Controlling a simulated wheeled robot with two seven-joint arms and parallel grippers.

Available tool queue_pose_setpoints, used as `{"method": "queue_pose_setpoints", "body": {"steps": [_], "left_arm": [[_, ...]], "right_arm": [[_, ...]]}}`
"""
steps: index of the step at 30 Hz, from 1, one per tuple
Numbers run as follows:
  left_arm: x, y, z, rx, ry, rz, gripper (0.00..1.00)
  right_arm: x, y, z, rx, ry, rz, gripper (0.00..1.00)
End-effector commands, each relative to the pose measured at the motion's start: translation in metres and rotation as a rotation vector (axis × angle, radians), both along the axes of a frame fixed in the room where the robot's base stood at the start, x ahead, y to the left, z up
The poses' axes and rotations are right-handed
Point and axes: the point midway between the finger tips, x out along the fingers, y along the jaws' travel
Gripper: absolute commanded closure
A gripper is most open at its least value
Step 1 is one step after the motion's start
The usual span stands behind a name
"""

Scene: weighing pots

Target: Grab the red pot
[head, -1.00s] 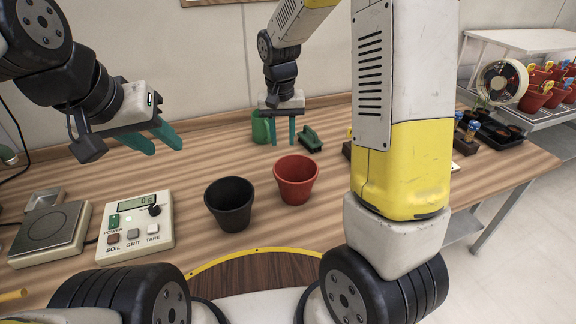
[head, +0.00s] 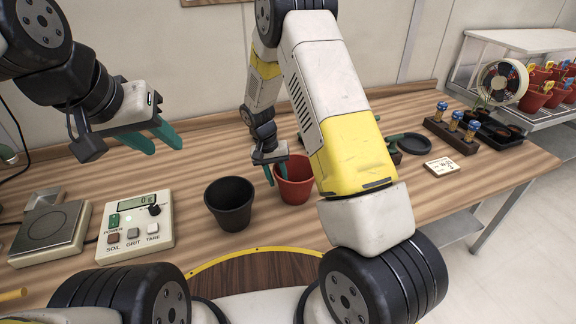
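The red pot (head: 296,190) stands upright and empty on the wooden table, right of the black pot (head: 229,204). My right gripper (head: 276,176) is at the red pot's left rim with its green fingers pointing down. The fingers are apart, one left of the rim and one overlapping the pot's opening. I cannot tell whether either touches the pot. My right forearm hides a little of the area right of the pot. My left gripper (head: 163,142) is open and empty, above the table at the upper left.
A scale (head: 47,232) and its control panel (head: 135,226) reading 0 g stand at the left. A block with blue-topped vials (head: 452,130), a small card (head: 442,168) and a black dish (head: 408,143) are at the right. A fan (head: 501,82) and several red pots stand beyond.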

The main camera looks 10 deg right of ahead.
Motion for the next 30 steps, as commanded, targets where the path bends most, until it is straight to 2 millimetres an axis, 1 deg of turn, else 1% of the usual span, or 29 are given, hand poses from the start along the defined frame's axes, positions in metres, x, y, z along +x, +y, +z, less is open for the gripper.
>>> {"method": "queue_pose_setpoints", "body": {"steps": [1, 3, 10, 15, 26, 29, 30], "left_arm": [[0.0, 0.0, 0.0, 0.0, 0.0, 0.0, 0.64], [0.0, 0.0, 0.0, 0.0, 0.0, 0.0, 0.64], [0.0, 0.0, 0.0, 0.0, 0.0, 0.0, 0.64], [0.0, 0.0, 0.0, 0.0, 0.0, 0.0, 0.64], [0.0, 0.0, 0.0, 0.0, 0.0, 0.0, 0.64], [0.0, 0.0, 0.0, 0.0, 0.0, 0.0, 0.64], [0.0, 0.0, 0.0, 0.0, 0.0, 0.0, 0.64]], "right_arm": [[-0.001, -0.001, -0.006, -0.001, 0.002, 0.0, 0.68], [0.0, -0.002, -0.009, 0.0, 0.0, 0.0, 0.68], [0.0, -0.002, -0.01, 0.001, -0.001, 0.0, 0.68], [0.0, -0.002, -0.01, 0.001, -0.001, 0.0, 1.0], [0.0, -0.002, -0.009, 0.001, -0.001, 0.0, 1.0], [0.0, -0.002, -0.004, 0.002, -0.003, 0.001, 1.0], [0.001, -0.002, 0.0, 0.002, -0.003, 0.0, 1.0]]}}
